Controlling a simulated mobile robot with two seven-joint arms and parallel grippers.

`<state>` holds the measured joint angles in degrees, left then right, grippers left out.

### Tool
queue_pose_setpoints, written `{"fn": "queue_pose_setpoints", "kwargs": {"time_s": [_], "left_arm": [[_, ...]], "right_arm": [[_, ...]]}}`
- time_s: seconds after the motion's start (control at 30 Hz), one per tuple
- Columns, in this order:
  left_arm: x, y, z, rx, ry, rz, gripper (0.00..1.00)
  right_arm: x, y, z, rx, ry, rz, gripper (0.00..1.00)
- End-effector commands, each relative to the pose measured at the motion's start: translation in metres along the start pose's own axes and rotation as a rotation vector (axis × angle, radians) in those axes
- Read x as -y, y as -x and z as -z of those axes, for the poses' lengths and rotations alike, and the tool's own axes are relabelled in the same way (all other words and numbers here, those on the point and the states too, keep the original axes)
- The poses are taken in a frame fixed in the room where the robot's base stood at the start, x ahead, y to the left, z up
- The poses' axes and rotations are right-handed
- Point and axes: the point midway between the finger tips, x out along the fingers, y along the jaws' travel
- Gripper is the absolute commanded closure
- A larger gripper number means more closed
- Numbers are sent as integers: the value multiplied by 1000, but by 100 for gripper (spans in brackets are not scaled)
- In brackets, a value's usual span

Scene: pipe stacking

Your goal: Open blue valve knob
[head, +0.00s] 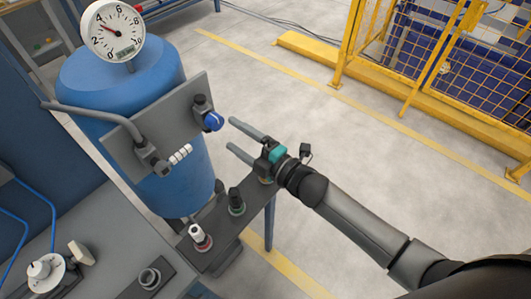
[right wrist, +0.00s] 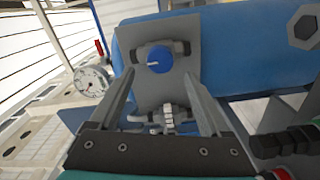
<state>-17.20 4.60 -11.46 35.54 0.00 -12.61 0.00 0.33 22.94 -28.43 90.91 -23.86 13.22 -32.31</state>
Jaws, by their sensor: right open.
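The blue valve knob (head: 213,121) sits on the right part of a grey plate (head: 165,122) in front of a blue tank. In the right wrist view the knob (right wrist: 160,60) faces the camera, with a pale pointer mark on it. My right gripper (head: 232,135) is open and empty, just right of the knob and apart from it. In the right wrist view its two fingers (right wrist: 158,88) stand to either side below the knob. My left gripper is in neither view.
A pressure gauge (head: 112,30) tops the blue tank (head: 120,88). A grey pipe (head: 92,112) and a ribbed fitting (head: 180,154) are on the plate. Knobs (head: 236,201) stand on a shelf below. Yellow fencing (head: 440,60) stands at right; the floor between is clear.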

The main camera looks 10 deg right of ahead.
Motion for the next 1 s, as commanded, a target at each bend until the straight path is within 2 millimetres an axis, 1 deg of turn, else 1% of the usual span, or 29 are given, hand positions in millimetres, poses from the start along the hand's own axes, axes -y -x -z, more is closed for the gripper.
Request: {"fn": "queue_pose_setpoints", "kwargs": {"time_s": [0.03,0.3,0.5,0.7,1.0], "left_arm": [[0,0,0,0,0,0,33],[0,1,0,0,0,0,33],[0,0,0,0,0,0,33],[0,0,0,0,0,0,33],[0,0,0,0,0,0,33]], "right_arm": [[1,11,0,1,0,4,19],[1,57,0,1,0,3,19],[1,81,0,1,0,2,19],[0,91,0,0,0,0,19],[0,92,0,0,1,0,19]]}}
